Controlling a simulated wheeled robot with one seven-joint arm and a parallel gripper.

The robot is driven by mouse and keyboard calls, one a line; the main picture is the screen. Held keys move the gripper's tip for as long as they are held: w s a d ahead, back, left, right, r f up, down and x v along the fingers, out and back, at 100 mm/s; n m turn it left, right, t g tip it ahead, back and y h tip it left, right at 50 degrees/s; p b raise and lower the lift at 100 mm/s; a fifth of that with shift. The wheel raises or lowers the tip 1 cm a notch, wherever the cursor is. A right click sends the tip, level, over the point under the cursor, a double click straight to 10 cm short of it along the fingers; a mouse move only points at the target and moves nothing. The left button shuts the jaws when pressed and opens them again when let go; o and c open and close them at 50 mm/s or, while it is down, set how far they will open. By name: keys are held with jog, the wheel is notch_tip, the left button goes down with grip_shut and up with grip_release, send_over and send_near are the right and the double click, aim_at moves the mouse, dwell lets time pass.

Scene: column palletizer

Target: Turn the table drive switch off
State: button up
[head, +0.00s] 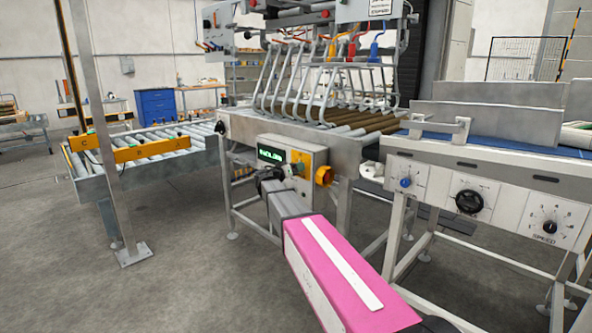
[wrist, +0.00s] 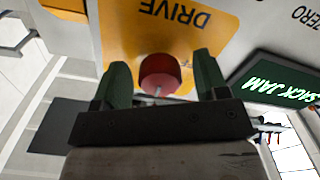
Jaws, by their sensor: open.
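The table drive switch (wrist: 160,73) is a red knob on a yellow plate marked DRIVE, seen upside down in the wrist view. My gripper (wrist: 160,85) is open, with one dark green finger on each side of the red knob. I cannot tell whether the fingers touch it.
A conveyor panel with dials (head: 469,201) stands to the right. Grey floor (head: 190,270) is clear at left.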

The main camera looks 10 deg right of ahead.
jog(key=shift+w+d, duration=0.2)
jog(key=shift+d, duration=0.05)
jog(key=c, duration=0.9)
